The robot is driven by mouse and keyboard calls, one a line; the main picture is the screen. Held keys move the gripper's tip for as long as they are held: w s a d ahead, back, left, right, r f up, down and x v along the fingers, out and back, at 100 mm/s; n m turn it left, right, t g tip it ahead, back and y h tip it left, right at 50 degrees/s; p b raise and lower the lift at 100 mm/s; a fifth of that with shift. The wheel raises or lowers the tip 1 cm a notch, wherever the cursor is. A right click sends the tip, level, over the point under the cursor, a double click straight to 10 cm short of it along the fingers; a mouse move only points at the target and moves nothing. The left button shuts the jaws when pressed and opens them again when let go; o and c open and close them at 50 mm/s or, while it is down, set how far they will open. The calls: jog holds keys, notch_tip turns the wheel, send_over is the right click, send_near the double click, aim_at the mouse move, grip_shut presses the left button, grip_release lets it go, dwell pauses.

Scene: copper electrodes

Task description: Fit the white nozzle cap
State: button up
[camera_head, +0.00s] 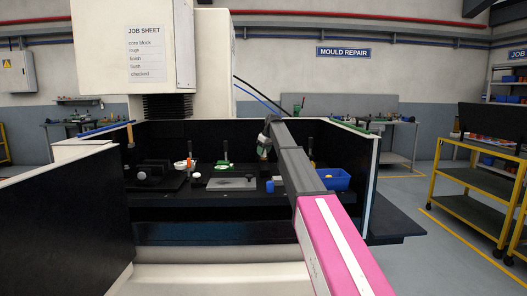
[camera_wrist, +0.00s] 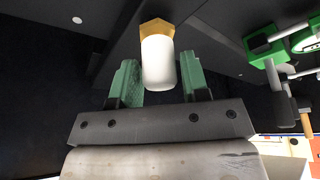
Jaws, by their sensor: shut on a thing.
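In the wrist view, the white nozzle cap (camera_wrist: 158,64), a smooth rounded cylinder, is between the green fingers of my gripper (camera_wrist: 159,80). My gripper is shut on it. A brass hex fitting (camera_wrist: 156,27) is directly at the cap's far end, in line with it. I cannot tell whether the cap is seated on the fitting or only touching it. In the head view, my gripper (camera_head: 264,145) is above the right part of the dark bench, and the cap is too small to make out there.
A blue bin (camera_head: 334,179) is at the bench's right. A grey plate (camera_head: 232,184), a small blue item (camera_head: 270,186) and a small white piece (camera_head: 196,176) lie left of it. Dark walls enclose the bench.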

jog(key=shift+f, duration=0.3)
jog(key=o, duration=1)
jog(key=v, duration=1)
jog(key=shift+r, duration=0.35)
jog(key=shift+s+d, duration=0.1)
jog(key=shift+s, duration=0.05)
